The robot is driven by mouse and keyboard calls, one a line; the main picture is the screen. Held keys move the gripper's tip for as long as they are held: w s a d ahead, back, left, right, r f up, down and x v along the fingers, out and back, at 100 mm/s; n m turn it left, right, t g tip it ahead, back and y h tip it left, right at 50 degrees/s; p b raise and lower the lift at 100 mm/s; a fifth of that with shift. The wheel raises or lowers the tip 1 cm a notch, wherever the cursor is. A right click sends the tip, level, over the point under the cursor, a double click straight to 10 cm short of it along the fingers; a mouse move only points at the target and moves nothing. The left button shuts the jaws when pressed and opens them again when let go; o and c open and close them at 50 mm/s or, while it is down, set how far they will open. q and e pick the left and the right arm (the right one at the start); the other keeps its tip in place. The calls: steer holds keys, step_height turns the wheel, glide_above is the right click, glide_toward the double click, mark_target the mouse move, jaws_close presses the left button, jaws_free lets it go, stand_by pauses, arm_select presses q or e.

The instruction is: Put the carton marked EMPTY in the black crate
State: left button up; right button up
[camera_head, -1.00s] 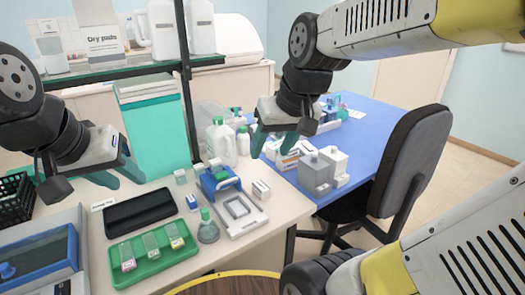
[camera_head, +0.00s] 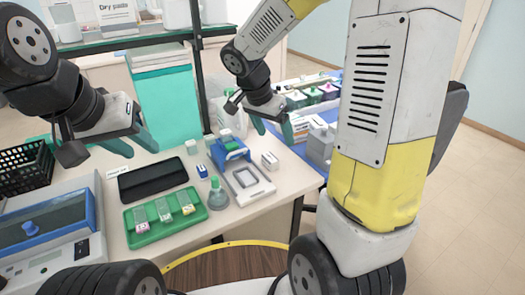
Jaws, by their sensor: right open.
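The black crate (camera_head: 25,170) stands at the far left of the pale bench, partly cut off by the picture edge. I cannot read the word EMPTY on any carton. A small white carton (camera_head: 270,161) stands near the bench's right edge, and a small blue and white carton (camera_head: 202,171) stands left of the blue device. My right gripper (camera_head: 272,129) is open and empty, above and behind the small white carton. My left gripper (camera_head: 132,144) is open and empty, right of the crate.
A green tray of small packs (camera_head: 140,241), a black case (camera_head: 153,190), a green-topped flask (camera_head: 218,196) and a blue device (camera_head: 228,152) crowd the bench. A blue-lidded machine (camera_head: 50,225) is at left. Grey blocks (camera_head: 320,147) and a chair (camera_head: 450,115) are partly hidden by my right arm.

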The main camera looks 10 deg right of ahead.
mark_target(270, 157)
steer(key=w+f+m, duration=0.1)
steer(key=w+f, duration=0.1)
steer(key=f, duration=0.3)
steer(key=w+f+m+h, duration=0.1)
steer(key=w+f, duration=0.2)
steer(key=f, duration=0.2)
steer(key=w+d+f+m, duration=0.1)
steer(key=w+f+m, duration=0.1)
steer(key=f, duration=0.3)
steer(key=shift+w+h, duration=0.4)
steer(key=shift+c, duration=0.4)
steer(key=c, duration=1.5)
steer(key=shift+o, duration=0.2)
steer(key=shift+r, duration=0.1)
